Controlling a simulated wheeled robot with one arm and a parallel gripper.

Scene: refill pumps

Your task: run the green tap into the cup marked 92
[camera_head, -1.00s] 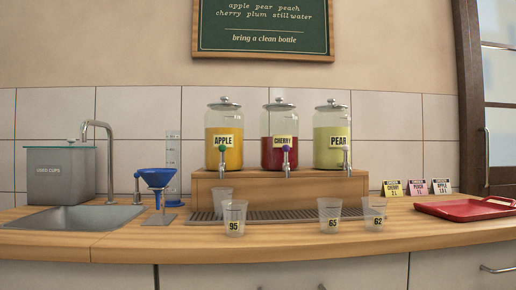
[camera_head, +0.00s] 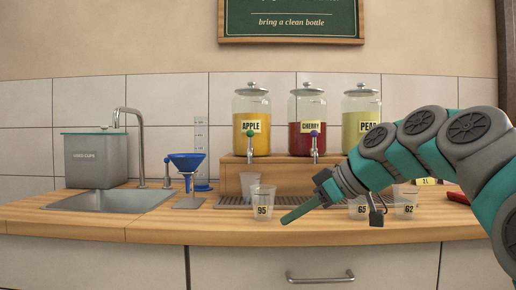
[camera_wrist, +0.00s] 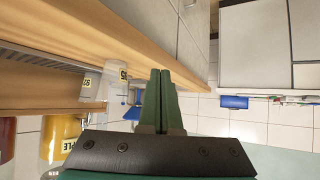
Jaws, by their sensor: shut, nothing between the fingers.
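The green tap (camera_head: 250,136) is on the jar of yellow juice labelled APPLE (camera_head: 251,107).
Cups marked 65 (camera_head: 358,208) and 62 (camera_head: 404,207) stand at the front, partly behind my arm. A drip tray (camera_head: 231,200) lies before the wooden stand. A blue funnel (camera_head: 186,161) and sink (camera_head: 112,201) are at left. The CHERRY jar (camera_head: 308,107) is beside APPLE.

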